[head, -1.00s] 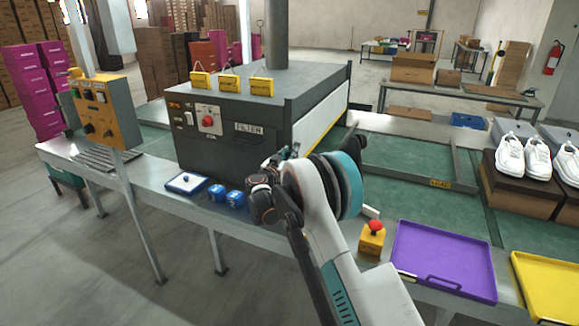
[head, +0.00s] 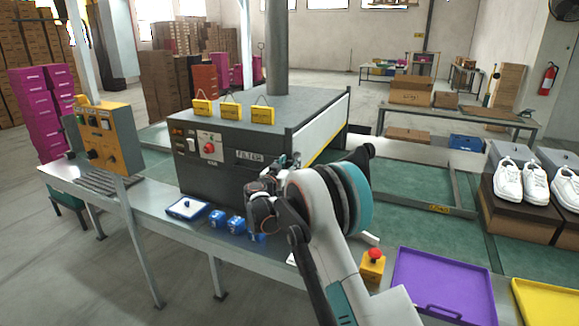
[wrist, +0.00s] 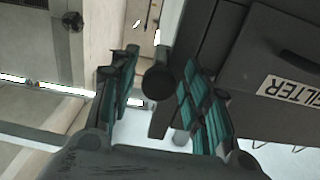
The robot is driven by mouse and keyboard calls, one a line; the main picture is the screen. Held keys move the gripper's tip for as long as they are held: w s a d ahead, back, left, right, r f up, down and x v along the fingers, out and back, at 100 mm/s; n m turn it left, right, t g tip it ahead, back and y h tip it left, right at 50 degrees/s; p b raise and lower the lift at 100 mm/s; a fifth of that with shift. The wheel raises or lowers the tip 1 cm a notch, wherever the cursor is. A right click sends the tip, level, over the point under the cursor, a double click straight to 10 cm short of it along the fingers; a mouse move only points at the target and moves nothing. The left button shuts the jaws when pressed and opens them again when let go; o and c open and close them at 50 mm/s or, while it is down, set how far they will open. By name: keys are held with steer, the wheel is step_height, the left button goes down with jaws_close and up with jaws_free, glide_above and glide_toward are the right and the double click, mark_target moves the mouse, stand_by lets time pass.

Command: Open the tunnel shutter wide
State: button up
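The tunnel (head: 215,165) is a dark grey box on the line table. Its right end carries a pale panel with a yellow lower edge, which looks like the shutter (head: 322,126); my arm and the box corner hide part of it. My gripper (head: 284,163) is at the tunnel's near right corner, small and partly hidden by my wrist. In the wrist view my gripper (wrist: 160,62) has its teal-padded fingers apart. A dark round knob (wrist: 158,83) lies between them, with gaps seen on both sides. I cannot tell what the knob is fixed to.
A FILTER drawer (head: 248,157) is on the tunnel's front, beside the gripper. Blue blocks (head: 217,219) and a blue-edged tray (head: 187,208) lie on the near ledge. A red stop button (head: 374,254) and purple tray (head: 442,284) are at right. Green belt lies open beyond.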

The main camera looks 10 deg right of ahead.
steer(key=shift+s+a, duration=0.1)
steer(key=v, duration=1.1)
steer(key=shift+s+a, duration=0.2)
steer(key=shift+s, duration=0.1)
